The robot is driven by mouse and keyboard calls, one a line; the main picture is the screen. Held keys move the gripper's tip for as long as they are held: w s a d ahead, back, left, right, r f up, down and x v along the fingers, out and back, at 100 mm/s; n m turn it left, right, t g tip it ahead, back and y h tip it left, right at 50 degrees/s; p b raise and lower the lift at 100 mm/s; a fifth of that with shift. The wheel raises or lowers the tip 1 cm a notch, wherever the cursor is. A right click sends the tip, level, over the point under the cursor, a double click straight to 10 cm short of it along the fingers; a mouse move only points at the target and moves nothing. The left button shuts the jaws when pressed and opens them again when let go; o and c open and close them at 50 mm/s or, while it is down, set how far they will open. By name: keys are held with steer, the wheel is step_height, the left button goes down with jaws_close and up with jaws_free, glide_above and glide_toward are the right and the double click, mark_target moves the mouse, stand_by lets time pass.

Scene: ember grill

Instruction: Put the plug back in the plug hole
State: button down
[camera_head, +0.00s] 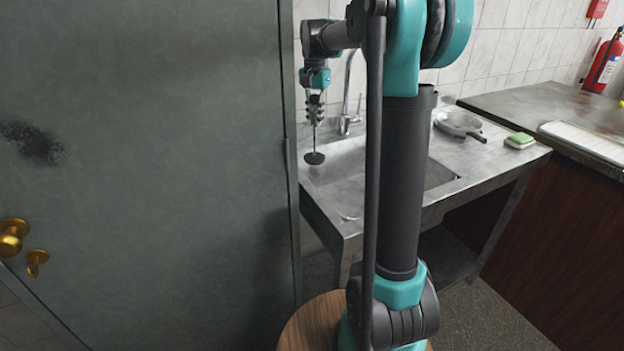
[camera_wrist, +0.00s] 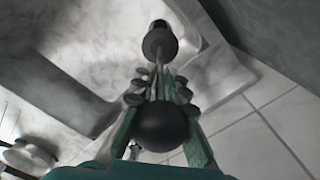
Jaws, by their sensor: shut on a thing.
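The plug (camera_head: 314,158) is a dark disc on a thin upright rod. My gripper (camera_head: 315,114) points down and is shut on the rod, holding the plug over the left end of the metal sink (camera_head: 440,190). In the wrist view the plug (camera_wrist: 160,42) lies beyond the fingertips of my gripper (camera_wrist: 158,84). The rod runs between the fingers, and a round black knob (camera_wrist: 162,127) sits on the palm side. I cannot clearly make out the plug hole; the plug and my arm cover parts of the basin.
A tap (camera_head: 346,118) stands at the back of the sink, just right of my gripper. A pan (camera_head: 458,123) and a green-topped sponge (camera_head: 519,140) lie on the right of the counter. A grey door (camera_head: 150,170) stands close on the left.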

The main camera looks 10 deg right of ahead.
mark_target(315, 164)
step_height(315, 164, down, 18)
steer(key=shift+r, duration=0.2)
steer(key=shift+f, duration=0.15)
steer(key=c, duration=1.5)
jaws_free()
steer(key=shift+c, duration=0.2)
step_height(315, 164, up, 12)
steer(key=shift+r, duration=0.15)
